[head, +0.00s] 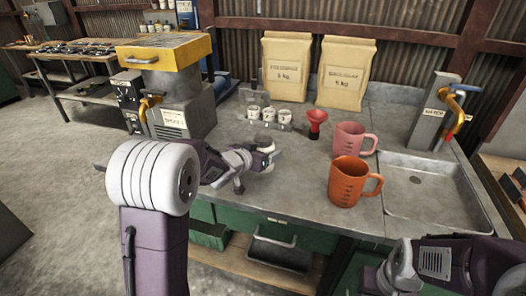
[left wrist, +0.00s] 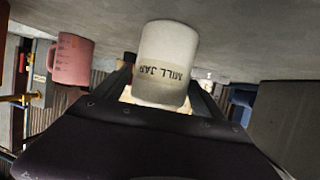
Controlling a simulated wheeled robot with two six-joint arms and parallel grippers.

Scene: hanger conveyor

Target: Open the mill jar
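The mill jar (left wrist: 163,60) is a pale, cloudy cylinder with black lettering; the left wrist view shows it upside down, close in front of the camera. In the head view a small pale jar (head: 263,141) shows on the bench just behind my left gripper (head: 262,160). My left gripper's fingers lie apart on either side of the jar, with narrow gaps seeming to show beside it. Whether either finger touches it is hard to tell. The gripper partly hides the jar in the head view. My right arm shows at the lower right, but its fingertips do not show.
A yellow-topped mill (head: 172,60) stands left on the bench. Several small white cups (head: 268,115), a red funnel (head: 316,123), a pink jug (head: 350,139) and an orange jug (head: 349,183) stand nearby. Two paper sacks (head: 287,68) are behind. A sink (head: 425,195) is at right.

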